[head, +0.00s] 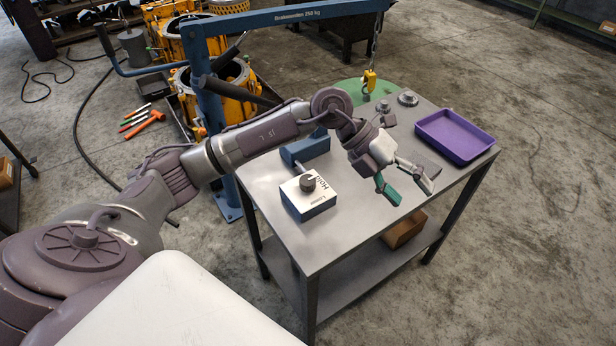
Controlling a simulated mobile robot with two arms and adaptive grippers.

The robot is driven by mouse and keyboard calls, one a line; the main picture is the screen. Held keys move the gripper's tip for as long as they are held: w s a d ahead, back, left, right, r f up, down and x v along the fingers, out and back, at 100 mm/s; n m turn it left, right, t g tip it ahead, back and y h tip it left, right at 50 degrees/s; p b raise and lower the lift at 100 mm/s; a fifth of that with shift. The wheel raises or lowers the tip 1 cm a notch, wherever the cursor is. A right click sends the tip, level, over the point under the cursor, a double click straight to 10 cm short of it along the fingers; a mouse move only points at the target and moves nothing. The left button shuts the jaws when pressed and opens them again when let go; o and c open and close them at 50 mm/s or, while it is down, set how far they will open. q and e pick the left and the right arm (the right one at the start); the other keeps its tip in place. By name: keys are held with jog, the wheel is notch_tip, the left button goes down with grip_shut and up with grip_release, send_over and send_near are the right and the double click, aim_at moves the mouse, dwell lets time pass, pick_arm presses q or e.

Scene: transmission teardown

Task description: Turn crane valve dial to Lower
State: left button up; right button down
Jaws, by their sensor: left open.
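The crane valve box (309,203) is a small box with blue sides and a white top, on the near left part of the metal table. Its round grey dial (307,182) stands on the top face, next to lettering that seems to read "Hold". My left gripper (411,192) is open and empty above the table, to the right of the valve box and apart from it. Its fingers show green and light grey pads. The blue crane (290,14) stands behind the table, with a yellow hook (369,80) hanging over the far side. My right gripper is not in view.
A purple tray (455,136) lies at the table's right end. Orange housings (215,80) stand behind on the left.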

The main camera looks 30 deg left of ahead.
pick_arm(q)
jog(key=w+a+f+n+y, duration=0.15)
jog(key=a+y, duration=0.45)
jog(key=a, duration=0.7)
notch_tip(320, 180, up, 2)
jog(key=n+g+y, duration=0.1)
jog(key=n+y, duration=0.1)
jog(key=y, duration=0.3)
send_over(308, 180)
notch_tip(308, 180, down, 13)
jog(key=shift+f+p, duration=0.2)
jog(key=shift+p, duration=0.95)
jog(key=shift+c, duration=0.3)
jog(key=c, duration=1.1)
